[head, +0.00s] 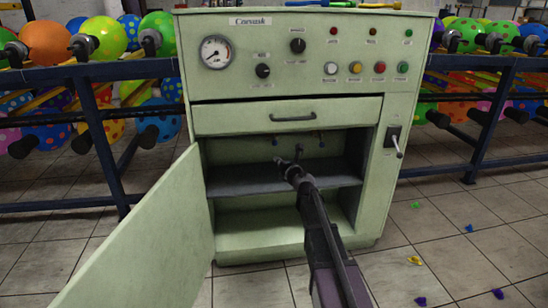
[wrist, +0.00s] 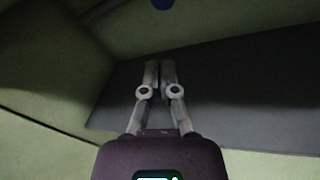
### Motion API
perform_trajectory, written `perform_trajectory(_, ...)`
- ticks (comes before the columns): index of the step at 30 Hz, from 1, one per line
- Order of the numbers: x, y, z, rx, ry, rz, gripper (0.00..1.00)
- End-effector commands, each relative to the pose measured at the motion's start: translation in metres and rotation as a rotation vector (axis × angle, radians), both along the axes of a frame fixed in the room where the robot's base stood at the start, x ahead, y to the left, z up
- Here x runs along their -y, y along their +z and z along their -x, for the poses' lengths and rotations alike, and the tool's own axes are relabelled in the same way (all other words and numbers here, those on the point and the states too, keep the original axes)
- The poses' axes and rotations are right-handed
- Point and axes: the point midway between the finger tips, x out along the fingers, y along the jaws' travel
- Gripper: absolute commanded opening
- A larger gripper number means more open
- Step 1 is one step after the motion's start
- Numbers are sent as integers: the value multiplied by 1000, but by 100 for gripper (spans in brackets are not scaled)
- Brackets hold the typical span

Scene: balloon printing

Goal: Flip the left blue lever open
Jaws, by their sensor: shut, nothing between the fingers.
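Two small blue levers hang under the top of the open cabinet compartment in the head view. The left blue lever (head: 275,142) is above and slightly left of my gripper; the right one (head: 322,144) is further right. They are too small to tell their exact position. In the wrist view, a blue rounded piece (wrist: 162,3) shows at the top edge, mostly cut off; I cannot tell which lever it belongs to. My gripper (head: 282,163) reaches into the compartment, below the levers and apart from them. In the wrist view my gripper (wrist: 160,67) is shut and empty.
The green cabinet door (head: 150,240) stands open at the left. A dark shelf (head: 235,181) crosses the compartment below my gripper. A shut drawer (head: 345,115) is above. A side switch lever (head: 397,145) is at the right. Balloon racks flank the cabinet.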

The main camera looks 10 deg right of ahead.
Motion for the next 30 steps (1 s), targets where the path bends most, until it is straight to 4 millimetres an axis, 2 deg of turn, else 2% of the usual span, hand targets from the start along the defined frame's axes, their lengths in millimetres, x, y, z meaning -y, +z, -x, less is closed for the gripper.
perform_trajectory(4, 2, 2, 8, 0, 1, 0, 0)
perform_trajectory(14, 3, 1, 9, 0, 0, 1, 0)
perform_trajectory(17, 3, 2, 9, 1, 0, 3, 27)
perform_trajectory(21, 6, 2, 9, 9, 0, 31, 68)
perform_trajectory(26, 11, 3, 11, 40, -1, 126, 69)
perform_trajectory(30, 21, 4, 13, 83, -1, 270, 69)
